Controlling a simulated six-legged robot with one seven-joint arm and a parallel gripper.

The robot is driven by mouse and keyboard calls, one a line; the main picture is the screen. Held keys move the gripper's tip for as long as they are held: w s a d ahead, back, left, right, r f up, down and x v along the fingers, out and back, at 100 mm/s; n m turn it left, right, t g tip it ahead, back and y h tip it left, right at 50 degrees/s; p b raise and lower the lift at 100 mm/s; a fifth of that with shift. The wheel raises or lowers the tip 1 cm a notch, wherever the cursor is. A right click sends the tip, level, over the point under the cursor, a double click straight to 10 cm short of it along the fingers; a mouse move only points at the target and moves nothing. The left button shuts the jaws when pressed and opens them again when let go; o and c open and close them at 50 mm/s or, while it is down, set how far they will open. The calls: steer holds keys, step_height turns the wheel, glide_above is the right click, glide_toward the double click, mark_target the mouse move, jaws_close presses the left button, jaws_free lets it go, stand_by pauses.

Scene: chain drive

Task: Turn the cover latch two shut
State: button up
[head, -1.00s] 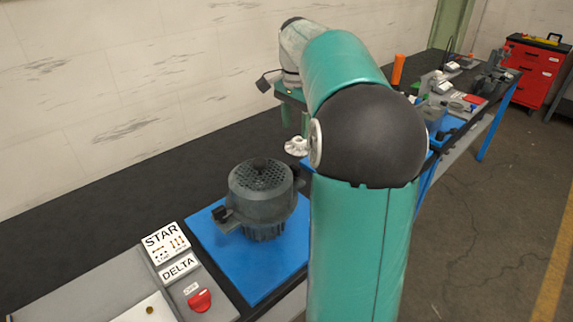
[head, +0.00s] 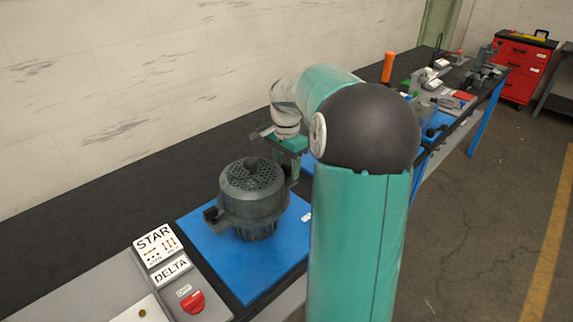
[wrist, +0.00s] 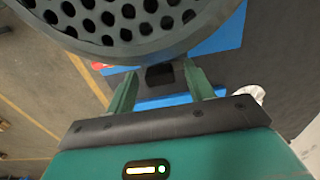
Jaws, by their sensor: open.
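A dark grey motor-like unit with a perforated round cover (head: 252,184) stands on a blue mat. The cover also fills the top of the wrist view (wrist: 120,22). One black latch (head: 212,214) sticks out at its left side. Another black latch (wrist: 160,76) shows in the wrist view at the cover's edge, between my fingertips. I cannot tell which is number two. My gripper (wrist: 158,82) is open, one green finger on each side of that black latch; contact is unclear. In the head view my gripper (head: 296,170) is at the unit's right side, partly hidden by my arm.
The blue mat (head: 196,232) lies on a dark bench. A control panel with STAR and DELTA labels and a red knob (head: 192,301) is at the front left. An orange cylinder (head: 388,68) and other bench items stand farther back. A red cabinet (head: 524,68) is at the back right.

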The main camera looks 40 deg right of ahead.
steer(key=c, duration=1)
steer(key=shift+n, duration=0.3)
steer(key=n, duration=0.8)
steer(key=shift+w+d+r, duration=0.1)
steer(key=shift+d, duration=0.05)
steer(key=n, duration=0.4)
steer(key=shift+w+n, duration=0.1)
steer(key=shift+n, duration=0.2)
steer(key=n, duration=0.4)
steer(key=shift+w+d+n, duration=0.1)
steer(key=shift+n, duration=0.2)
